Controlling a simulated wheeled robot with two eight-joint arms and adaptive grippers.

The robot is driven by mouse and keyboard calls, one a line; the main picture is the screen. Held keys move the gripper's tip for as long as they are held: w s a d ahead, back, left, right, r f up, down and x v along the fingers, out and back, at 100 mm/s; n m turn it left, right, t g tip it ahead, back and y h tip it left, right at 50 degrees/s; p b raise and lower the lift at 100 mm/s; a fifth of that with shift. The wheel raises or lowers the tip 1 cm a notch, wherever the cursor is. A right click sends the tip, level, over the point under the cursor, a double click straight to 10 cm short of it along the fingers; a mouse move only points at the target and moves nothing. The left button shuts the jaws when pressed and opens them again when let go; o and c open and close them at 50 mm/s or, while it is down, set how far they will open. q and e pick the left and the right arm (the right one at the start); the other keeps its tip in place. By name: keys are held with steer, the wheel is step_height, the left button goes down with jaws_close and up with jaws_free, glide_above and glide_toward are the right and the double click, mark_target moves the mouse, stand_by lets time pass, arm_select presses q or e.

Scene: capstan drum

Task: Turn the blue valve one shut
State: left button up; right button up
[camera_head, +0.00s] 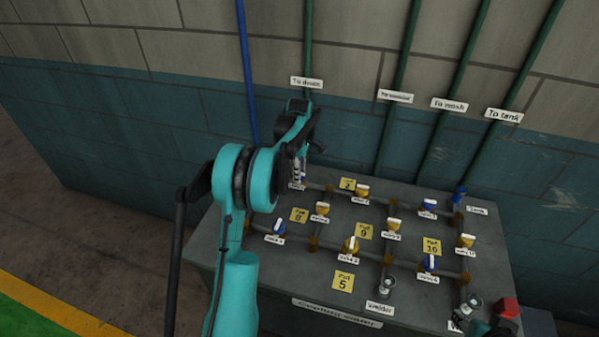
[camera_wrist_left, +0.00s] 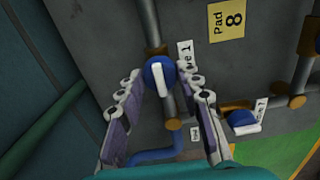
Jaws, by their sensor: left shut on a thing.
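Blue valve one (camera_wrist_left: 158,72) is a round blue knob with a white bar handle on a grey pipe. In the left wrist view the bar lies roughly along the pipe, beside a partly covered label ending in "e 1". My left gripper (camera_wrist_left: 159,76) has one finger on each side of the knob and is shut on it. In the head view my left gripper (camera_head: 299,160) points down at the panel's back left corner and hides most of this valve (camera_head: 302,177).
The grey panel (camera_head: 207,243) carries pipes with several other blue and yellow valves. The nearest blue one (camera_head: 277,229) also shows in the left wrist view (camera_wrist_left: 241,118). Yellow pad labels lie between. The wall and upright pipes (camera_head: 307,45) stand close behind.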

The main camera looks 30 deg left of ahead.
arm_select(q)
steer(key=m+p, duration=0.1)
steer(key=m, duration=0.3)
steer(key=m+p, duration=0.1)
steer(key=m, duration=0.8)
steer(key=shift+m+p, duration=0.3)
steer(key=shift+m, duration=2.1)
steer(key=o, duration=1.2)
steer(key=shift+c, duration=0.2)
